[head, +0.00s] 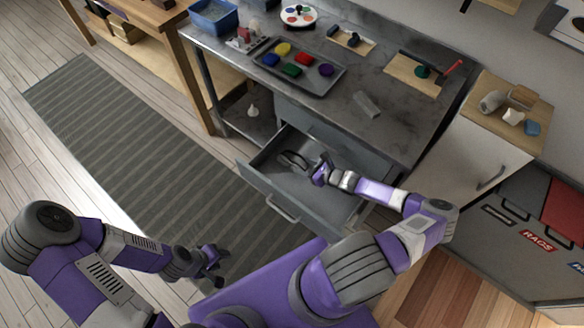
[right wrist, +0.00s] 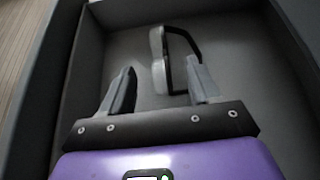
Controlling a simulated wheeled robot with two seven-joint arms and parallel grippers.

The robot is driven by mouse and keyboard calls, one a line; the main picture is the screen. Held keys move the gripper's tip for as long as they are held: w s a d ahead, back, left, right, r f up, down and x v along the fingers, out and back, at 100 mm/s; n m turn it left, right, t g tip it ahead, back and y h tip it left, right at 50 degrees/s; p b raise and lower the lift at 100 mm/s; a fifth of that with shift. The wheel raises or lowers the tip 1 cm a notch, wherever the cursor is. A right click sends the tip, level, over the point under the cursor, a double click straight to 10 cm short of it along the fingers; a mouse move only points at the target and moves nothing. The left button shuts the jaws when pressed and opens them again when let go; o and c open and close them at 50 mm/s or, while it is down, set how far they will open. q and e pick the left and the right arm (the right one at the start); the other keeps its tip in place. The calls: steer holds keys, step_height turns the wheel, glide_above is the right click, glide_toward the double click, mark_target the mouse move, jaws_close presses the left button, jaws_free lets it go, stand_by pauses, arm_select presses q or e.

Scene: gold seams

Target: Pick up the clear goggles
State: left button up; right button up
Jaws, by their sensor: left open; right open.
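The clear goggles (head: 293,160) lie inside the open drawer, showing a pale lens part and a dark band. In the right wrist view, the goggles (right wrist: 158,62) are just beyond the fingertips. The pale part lies between the two finger lines and the dark strap loops behind the right finger. My right gripper (head: 318,171) reaches into the drawer, open and empty, close beside the goggles; it also shows in the right wrist view (right wrist: 162,80). Whether a finger touches them I cannot tell. My left gripper (head: 216,264) is open and empty over the floor, away from the drawer.
The grey drawer (head: 258,182) is pulled out beneath the metal workbench (head: 385,128); its walls surround my right gripper. On the bench are a tray (head: 327,80) of coloured pieces, a clear block (head: 367,104) and a blue bin (head: 214,17). A striped mat (head: 130,150) covers open floor.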

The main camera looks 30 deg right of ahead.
mark_target(291, 163)
steer(key=b+x, duration=0.3)
steer(key=x, duration=0.3)
steer(key=shift+w+a+f, duration=0.2)
steer(key=shift+a+f, duration=0.05)
steer(key=shift+w, duration=0.2)
steer(key=shift+c, duration=0.3)
steer(key=shift+a, duration=0.1)
steer(key=c, duration=1)
